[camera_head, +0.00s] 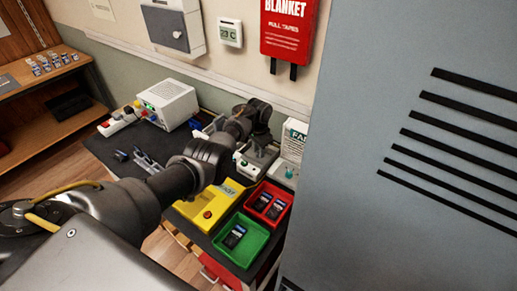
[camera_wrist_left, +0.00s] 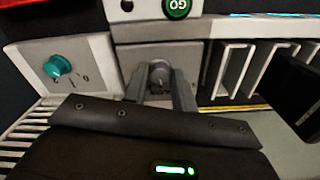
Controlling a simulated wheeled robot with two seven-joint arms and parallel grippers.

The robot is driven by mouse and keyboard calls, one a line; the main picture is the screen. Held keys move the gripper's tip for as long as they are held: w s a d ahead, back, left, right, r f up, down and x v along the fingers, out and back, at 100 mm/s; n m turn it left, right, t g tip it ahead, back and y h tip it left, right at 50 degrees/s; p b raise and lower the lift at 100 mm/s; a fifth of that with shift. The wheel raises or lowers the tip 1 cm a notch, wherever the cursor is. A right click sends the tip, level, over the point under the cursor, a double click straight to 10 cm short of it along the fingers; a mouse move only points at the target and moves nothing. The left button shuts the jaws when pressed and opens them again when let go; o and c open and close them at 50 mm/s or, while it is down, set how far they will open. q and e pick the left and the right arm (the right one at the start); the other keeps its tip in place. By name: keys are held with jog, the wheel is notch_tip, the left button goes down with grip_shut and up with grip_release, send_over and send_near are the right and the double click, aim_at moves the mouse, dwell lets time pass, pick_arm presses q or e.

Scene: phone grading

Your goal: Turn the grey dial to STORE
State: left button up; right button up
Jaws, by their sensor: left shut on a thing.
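The grey dial (camera_wrist_left: 159,73) sits on the front of a pale grey box (camera_wrist_left: 185,55) in the left wrist view. My left gripper (camera_wrist_left: 160,84) has its two fingers on either side of the dial and is shut on it. The dial's pointer and any STORE marking are too small or hidden to read. In the head view the grey box (camera_head: 254,163) stands on the bench beneath the end of my left arm, and the dial is not clear there. My right gripper is not in view.
A teal knob (camera_wrist_left: 57,66) on a white box is left of the dial. A green GO button (camera_wrist_left: 176,8) is above it. A yellow box (camera_head: 207,204), a green tray (camera_head: 258,240) and a red tray (camera_head: 283,194) stand nearby. A grey louvred cabinet (camera_head: 400,230) fills the right.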

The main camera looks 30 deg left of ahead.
pick_arm(q)
jog(key=n+p, duration=0.1)
jog(key=n, duration=0.2)
jog(key=shift+n+p, duration=0.6)
jog(key=shift+n, duration=1.7)
jog(key=o, duration=1)
